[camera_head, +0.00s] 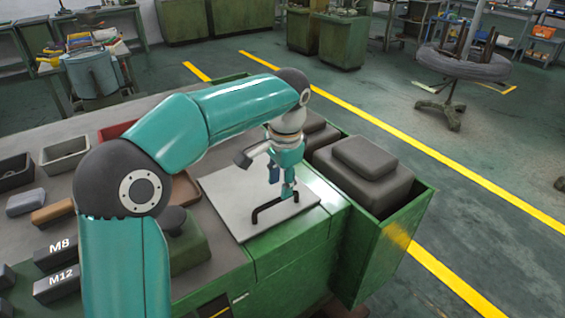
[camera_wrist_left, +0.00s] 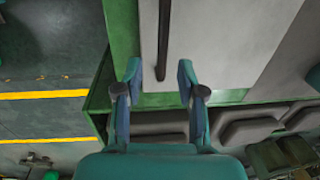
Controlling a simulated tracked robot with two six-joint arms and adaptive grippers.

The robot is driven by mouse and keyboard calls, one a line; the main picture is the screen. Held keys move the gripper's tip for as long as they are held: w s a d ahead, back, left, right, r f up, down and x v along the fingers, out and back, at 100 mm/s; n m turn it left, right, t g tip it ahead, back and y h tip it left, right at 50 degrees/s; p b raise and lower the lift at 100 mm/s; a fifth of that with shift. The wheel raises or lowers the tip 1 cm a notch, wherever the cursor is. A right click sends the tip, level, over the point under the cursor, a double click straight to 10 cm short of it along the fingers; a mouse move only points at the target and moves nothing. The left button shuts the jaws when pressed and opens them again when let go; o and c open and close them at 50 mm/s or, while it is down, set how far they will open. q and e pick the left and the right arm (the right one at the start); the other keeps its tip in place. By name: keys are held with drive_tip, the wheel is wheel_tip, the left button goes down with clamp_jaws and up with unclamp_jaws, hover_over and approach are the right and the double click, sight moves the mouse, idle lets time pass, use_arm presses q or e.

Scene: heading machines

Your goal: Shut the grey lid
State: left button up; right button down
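The grey lid (camera_head: 232,200) is a flat pale panel lying on top of the green machine, with a black bar handle (camera_head: 268,213) near its right edge. In the left wrist view the lid (camera_wrist_left: 215,35) fills the top middle and the handle (camera_wrist_left: 163,38) runs up from near the fingertips. My left gripper (camera_head: 287,190) points down at the handle's far end. Whether a finger touches the handle I cannot tell. My right gripper is not in view.
A green open box (camera_head: 395,232) with dark grey blocks (camera_head: 365,175) adjoins the machine's right side. Trays (camera_head: 65,155), a red bin (camera_head: 117,130) and black M8 and M12 boxes (camera_head: 55,285) are on the left. The floor beyond the yellow line is mostly clear.

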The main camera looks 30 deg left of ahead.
use_arm(q)
wheel_tip(320, 180, up, 7)
drive_tip(key=shift+s+d+f, duration=0.15)
drive_tip(key=shift+d+f, duration=0.05)
drive_tip(key=shift+d, duration=0.15)
idle(0.3)
